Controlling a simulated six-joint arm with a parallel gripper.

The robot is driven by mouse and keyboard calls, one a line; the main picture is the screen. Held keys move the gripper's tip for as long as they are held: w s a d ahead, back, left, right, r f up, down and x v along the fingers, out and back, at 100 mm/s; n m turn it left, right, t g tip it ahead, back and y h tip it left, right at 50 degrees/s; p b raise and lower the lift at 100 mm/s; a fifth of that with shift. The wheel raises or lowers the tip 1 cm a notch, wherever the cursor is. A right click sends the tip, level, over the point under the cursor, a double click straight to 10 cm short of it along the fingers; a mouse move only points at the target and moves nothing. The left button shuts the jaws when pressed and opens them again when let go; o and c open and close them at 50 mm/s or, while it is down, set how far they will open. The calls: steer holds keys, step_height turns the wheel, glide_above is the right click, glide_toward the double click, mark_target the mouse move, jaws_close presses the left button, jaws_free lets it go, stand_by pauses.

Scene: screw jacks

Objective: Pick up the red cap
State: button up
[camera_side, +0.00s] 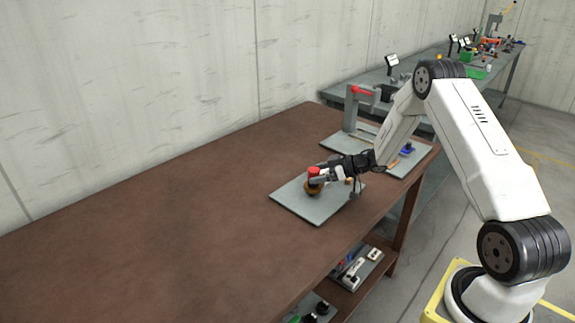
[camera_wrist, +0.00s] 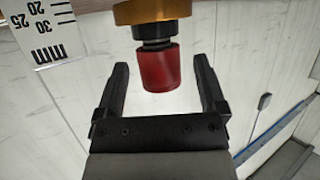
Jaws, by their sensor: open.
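The red cap (camera_wrist: 160,70) is a short cylinder on a dark threaded screw above a brass-coloured body (camera_wrist: 155,11) in the wrist view. In the side view the red cap (camera_side: 314,172) sits on top of the brown jack (camera_side: 312,188), which stands on a grey plate (camera_side: 300,210). My gripper (camera_wrist: 163,78) is open, with one black finger on each side of the cap. Gaps show between the cap and both fingers. In the side view my gripper (camera_side: 322,174) is at the cap, and its fingers are too small there to make out clearly.
A ruler marked mm (camera_wrist: 42,30) shows in the wrist view. The left of the brown table (camera_side: 140,250) is clear. A wall runs behind it.

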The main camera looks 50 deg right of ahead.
steer(key=shift+w+a+f, duration=0.2)
steer(key=shift+w+a, duration=0.05)
steer(key=shift+w, duration=0.2)
jaws_close()
steer(key=shift+r, duration=0.15)
stand_by(0.3)
steer(key=shift+r, duration=0.8)
steer(key=s+a+r, duration=0.4)
steer(key=s+r, duration=0.7)
steer(key=s, duration=0.2)
steer(key=shift+s, duration=0.2)
steer(key=shift+a, duration=0.15)
